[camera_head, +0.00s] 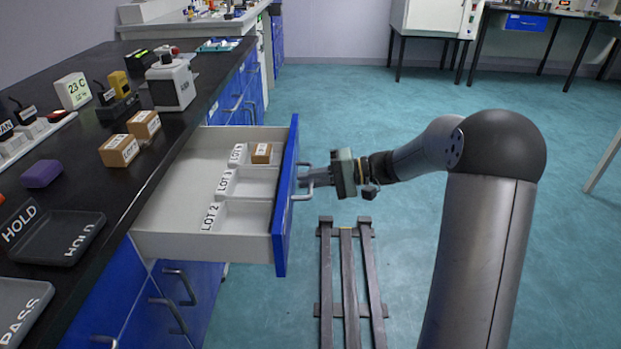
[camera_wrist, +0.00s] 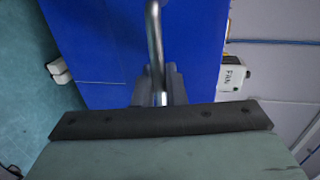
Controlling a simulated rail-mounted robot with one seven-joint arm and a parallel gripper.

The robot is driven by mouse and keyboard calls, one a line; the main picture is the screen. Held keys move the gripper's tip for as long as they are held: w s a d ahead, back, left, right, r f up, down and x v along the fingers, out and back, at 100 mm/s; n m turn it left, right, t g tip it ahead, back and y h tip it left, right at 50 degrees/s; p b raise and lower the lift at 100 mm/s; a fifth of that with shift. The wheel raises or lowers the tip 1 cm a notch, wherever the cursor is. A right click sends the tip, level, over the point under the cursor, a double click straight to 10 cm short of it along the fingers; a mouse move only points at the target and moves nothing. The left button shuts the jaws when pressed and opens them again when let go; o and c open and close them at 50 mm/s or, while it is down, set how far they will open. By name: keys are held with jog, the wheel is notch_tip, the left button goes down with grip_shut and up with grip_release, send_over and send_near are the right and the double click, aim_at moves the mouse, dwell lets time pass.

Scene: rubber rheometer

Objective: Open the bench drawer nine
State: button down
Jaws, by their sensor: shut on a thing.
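The bench drawer (camera_head: 170,245) with a blue front stands pulled well out from under the black bench in the head view. Inside are compartments labelled LOT, with a small brown box (camera_head: 262,153) in the far one. My gripper (camera_head: 306,182) is shut on the drawer's metal handle (camera_head: 303,196), at the outer side of the front. In the wrist view the handle (camera_wrist: 154,45) runs down between my fingers (camera_wrist: 160,88), against the blue drawer front (camera_wrist: 100,45). No number nine shows on the drawer.
The black bench top (camera_head: 95,190) holds HOLD and PASS trays, brown boxes, a purple block and small instruments. More blue drawers and cupboards (camera_head: 165,305) sit below. A slatted rack (camera_head: 347,285) lies on the floor right of the drawer. The teal floor beyond is open.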

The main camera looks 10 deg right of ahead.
jog(key=c, duration=1.6)
grip_release()
jog(key=p+v, duration=0.4)
jog(key=v, duration=1.3)
jog(key=shift+d, duration=0.2)
